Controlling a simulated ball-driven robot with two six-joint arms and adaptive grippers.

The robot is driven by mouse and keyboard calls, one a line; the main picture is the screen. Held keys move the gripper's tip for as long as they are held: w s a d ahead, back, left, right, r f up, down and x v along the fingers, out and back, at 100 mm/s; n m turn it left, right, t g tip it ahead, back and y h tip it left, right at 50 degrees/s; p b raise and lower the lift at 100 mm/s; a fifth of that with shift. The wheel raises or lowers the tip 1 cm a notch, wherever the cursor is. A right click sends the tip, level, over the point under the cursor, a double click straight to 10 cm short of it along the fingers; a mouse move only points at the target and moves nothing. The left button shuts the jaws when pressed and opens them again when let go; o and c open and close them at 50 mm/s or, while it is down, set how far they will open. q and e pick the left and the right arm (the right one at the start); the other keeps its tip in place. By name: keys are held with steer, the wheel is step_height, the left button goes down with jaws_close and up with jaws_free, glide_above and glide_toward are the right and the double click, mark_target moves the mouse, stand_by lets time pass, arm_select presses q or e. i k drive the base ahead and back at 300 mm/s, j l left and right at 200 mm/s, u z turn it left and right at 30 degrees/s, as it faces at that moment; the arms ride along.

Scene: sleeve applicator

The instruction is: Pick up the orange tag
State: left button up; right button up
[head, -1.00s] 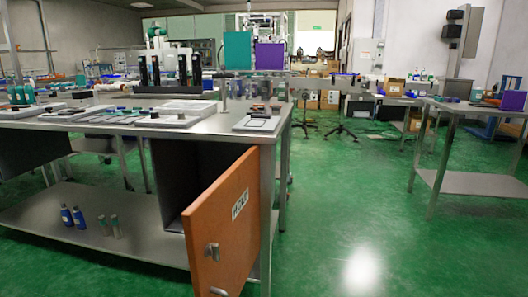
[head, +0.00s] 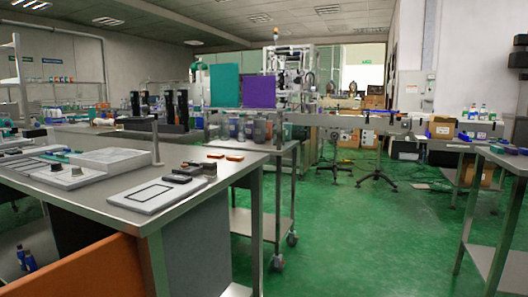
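A small flat orange piece (head: 235,157), which looks like the orange tag, lies near the far right corner of the steel workbench (head: 225,178). A similar small red piece (head: 215,155) lies just left of it. Both are small in the head view, and no marks can be read on them. Neither of my grippers is in view.
A pale plate with a black outline (head: 145,193) and dark blocks (head: 188,173) lie in front of the orange piece. An open orange cabinet door (head: 85,268) juts out below at lower left. A wheeled cart (head: 272,212) stands behind. Green floor (head: 375,230) is clear to the right.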

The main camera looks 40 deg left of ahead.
mark_target(213, 156)
steer(key=i+u, duration=0.2)
steer(key=i, duration=0.3)
steer(key=i+u, duration=0.25)
steer(key=i, duration=0.2)
steer(key=i+l+u, duration=0.2)
steer(key=i, duration=0.3)
steer(key=i+l+u, duration=0.25)
steer(key=i, duration=0.2)
steer(key=i+l+u, duration=0.1)
steer(key=i+u, duration=0.15)
steer(key=u, duration=0.2)
steer(key=i+l+u, duration=0.2)
steer(key=u, duration=0.25)
steer(key=i+l+u, duration=0.25)
steer(key=u, duration=0.2)
steer(key=i+l+u, duration=0.1)
steer(key=l+u, duration=0.2)
steer(key=u, duration=0.15)
steer(key=i+l+u, duration=0.1)
steer(key=l+u, duration=0.65)
steer(key=u, duration=0.15)
